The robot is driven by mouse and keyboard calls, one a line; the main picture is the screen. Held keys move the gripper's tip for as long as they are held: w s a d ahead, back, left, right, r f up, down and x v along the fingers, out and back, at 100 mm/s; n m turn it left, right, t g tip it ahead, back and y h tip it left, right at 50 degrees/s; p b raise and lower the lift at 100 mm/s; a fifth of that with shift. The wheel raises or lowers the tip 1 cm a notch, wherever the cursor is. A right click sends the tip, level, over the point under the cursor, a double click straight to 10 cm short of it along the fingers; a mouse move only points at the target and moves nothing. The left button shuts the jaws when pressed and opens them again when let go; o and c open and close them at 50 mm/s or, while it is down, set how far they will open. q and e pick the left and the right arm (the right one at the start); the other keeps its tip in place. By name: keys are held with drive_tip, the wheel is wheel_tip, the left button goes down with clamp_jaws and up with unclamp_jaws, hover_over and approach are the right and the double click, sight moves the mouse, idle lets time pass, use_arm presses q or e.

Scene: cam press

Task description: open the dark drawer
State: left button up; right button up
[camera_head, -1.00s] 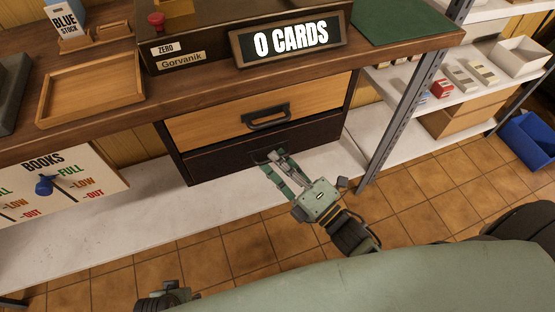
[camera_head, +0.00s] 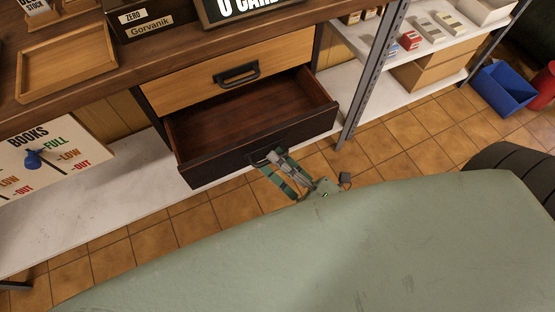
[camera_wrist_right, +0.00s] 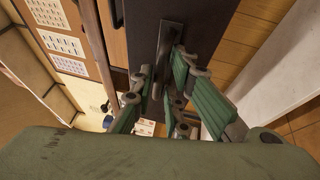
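The dark drawer (camera_head: 300,134) stands well out from the cabinet, below the light wooden drawer. Its reddish-brown inside shows and looks empty. My right gripper (camera_head: 268,161) is at the middle of the drawer's front, with its green fingers at the dark handle (camera_head: 259,160). In the right wrist view the handle (camera_wrist_right: 168,42) runs between the fingertips of the right gripper (camera_wrist_right: 164,75), which are closed around it, against the dark drawer front (camera_wrist_right: 212,30). My left gripper is in neither current view.
The light drawer (camera_head: 198,90) above is shut. A metal shelf post (camera_head: 372,75) stands right of the open drawer. A white low shelf (camera_head: 100,215) runs below left. A blue bin (camera_head: 503,88) stands on the tiled floor at the right. My green body covers the foreground.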

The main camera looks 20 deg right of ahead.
drive_tip(key=v, duration=1.2)
idle(0.5)
